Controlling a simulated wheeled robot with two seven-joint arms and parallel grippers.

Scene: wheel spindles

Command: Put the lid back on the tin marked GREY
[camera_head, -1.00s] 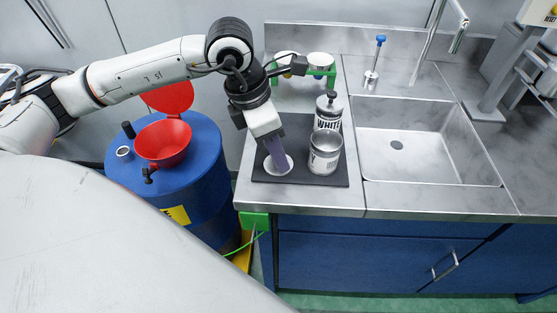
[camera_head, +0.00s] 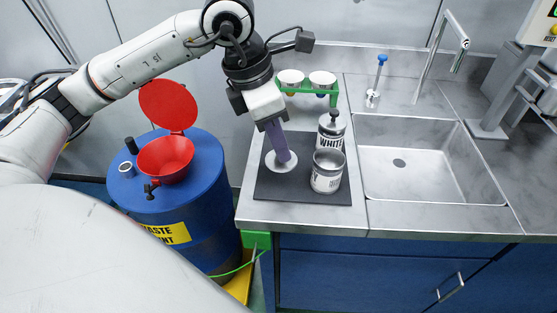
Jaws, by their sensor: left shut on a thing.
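My left gripper (camera_head: 283,157) points down with its purple fingers shut on the lid (camera_head: 270,162), a pale round disc. The fingers hide the middle of the lid. The lid shows over the dark mat, left of the open tin (camera_head: 327,173) and apart from it. The open tin is silvery with a white label whose word I cannot read; its top has no lid. Behind it stands a tin marked WHITE (camera_head: 331,131) with a knobbed lid on it. My right gripper is not in view.
The tins stand on a dark mat (camera_head: 272,190) near the counter's left end. A green rack with white cups (camera_head: 290,77) is behind. A sink (camera_head: 420,165) lies to the right. A blue waste drum (camera_head: 200,200) with a red funnel (camera_head: 165,158) stands left.

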